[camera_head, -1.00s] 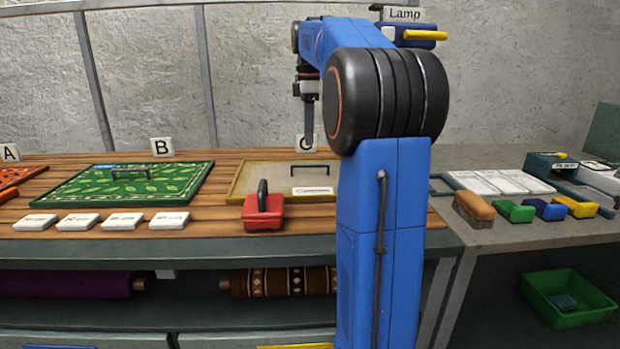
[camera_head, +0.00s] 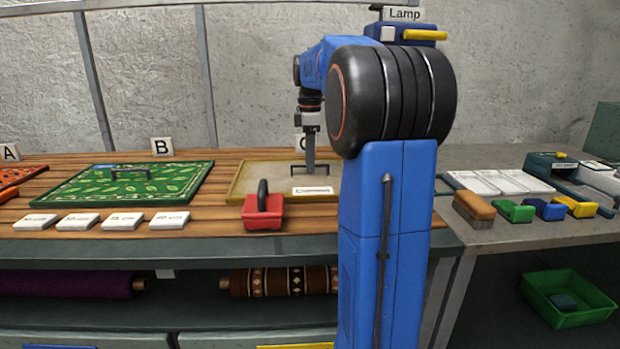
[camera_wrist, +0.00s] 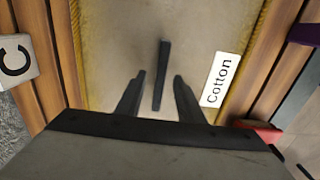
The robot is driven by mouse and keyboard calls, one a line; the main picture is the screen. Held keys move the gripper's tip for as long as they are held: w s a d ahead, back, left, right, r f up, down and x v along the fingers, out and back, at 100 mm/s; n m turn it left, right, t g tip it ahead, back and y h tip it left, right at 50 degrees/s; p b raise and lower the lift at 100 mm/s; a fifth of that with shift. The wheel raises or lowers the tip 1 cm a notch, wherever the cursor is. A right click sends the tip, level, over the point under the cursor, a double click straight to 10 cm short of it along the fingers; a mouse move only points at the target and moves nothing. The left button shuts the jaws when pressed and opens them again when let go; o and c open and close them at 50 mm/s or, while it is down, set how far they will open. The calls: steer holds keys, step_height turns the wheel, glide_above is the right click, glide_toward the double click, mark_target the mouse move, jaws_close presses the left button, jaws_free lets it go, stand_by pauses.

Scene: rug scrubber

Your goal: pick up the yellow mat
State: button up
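The yellow mat (camera_head: 246,184) lies flat on the wooden table at the sign C place, tan with a yellow border. A dark bar handle stands on it, and a white label reading "Cotton" (camera_wrist: 221,79) lies on its front part. In the wrist view the mat (camera_wrist: 115,40) fills the middle, with the handle (camera_wrist: 161,75) between and just beyond my fingers. My gripper (camera_wrist: 158,88) is open, its two dark fingers apart on either side of the handle's line. In the head view my gripper (camera_head: 310,170) is low over the mat; my arm hides the mat's right part.
A red caddy with a dark handle (camera_head: 263,212) stands at the mat's front edge. A green leaf-pattern mat (camera_head: 75,190) lies left, with several white cards before it. A brush (camera_head: 474,208) and coloured blocks sit on the right counter. The C sign (camera_wrist: 14,62) stands behind the mat.

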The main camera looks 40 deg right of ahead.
steer(key=shift+c, duration=0.6)
jaws_close()
stand_by(0.8)
